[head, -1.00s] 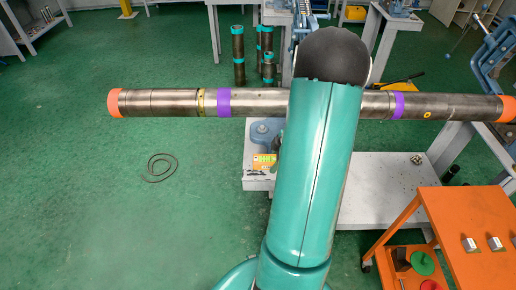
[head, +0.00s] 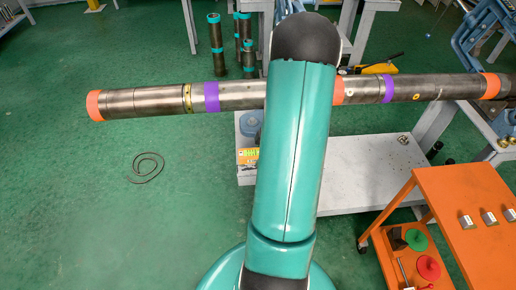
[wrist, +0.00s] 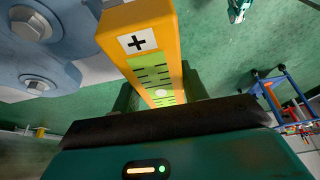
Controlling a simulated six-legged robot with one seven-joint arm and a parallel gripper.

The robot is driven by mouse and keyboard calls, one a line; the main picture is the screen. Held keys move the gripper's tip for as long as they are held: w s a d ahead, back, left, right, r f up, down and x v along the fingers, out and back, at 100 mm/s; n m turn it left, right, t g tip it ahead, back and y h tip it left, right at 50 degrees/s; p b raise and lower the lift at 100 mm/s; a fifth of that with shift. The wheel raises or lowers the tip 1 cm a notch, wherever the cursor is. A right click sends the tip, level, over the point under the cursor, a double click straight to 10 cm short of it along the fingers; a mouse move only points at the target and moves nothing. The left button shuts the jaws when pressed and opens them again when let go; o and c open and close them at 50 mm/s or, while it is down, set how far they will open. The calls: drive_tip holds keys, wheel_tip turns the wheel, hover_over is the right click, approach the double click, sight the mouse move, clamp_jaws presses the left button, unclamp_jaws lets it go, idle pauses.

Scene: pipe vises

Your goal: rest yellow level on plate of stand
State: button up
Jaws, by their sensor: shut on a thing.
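The yellow level (wrist: 120,20) fills the upper middle of the wrist view, with a plus mark and a green ruled face. My gripper (wrist: 160,97) is shut on it, with a dark jaw on either side. In the head view a small part of the level (head: 247,156) shows left of my arm, which hides my gripper and the rest. A stand with a pale plate (head: 246,176) shows just below it. In the wrist view a blue-grey bolted casting (wrist: 38,50) is close on the left; I cannot tell whether the level touches it.
A long steel pipe (head: 140,101) with orange and purple bands crosses behind my arm. A white low bench (head: 365,175) is at right centre, an orange cart (head: 465,215) at lower right. Upright pipes (head: 216,45) stand behind. A coiled ring (head: 146,168) lies on open green floor.

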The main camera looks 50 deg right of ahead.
sight(255, 168)
drive_tip(key=shift+w+f, duration=0.15)
drive_tip(key=shift+f, duration=2.15)
drive_tip(key=shift+f, duration=0.35)
drive_tip(key=o, duration=1.3)
drive_tip(key=shift+o, duration=0.2)
drive_tip(key=shift+r, duration=3.5)
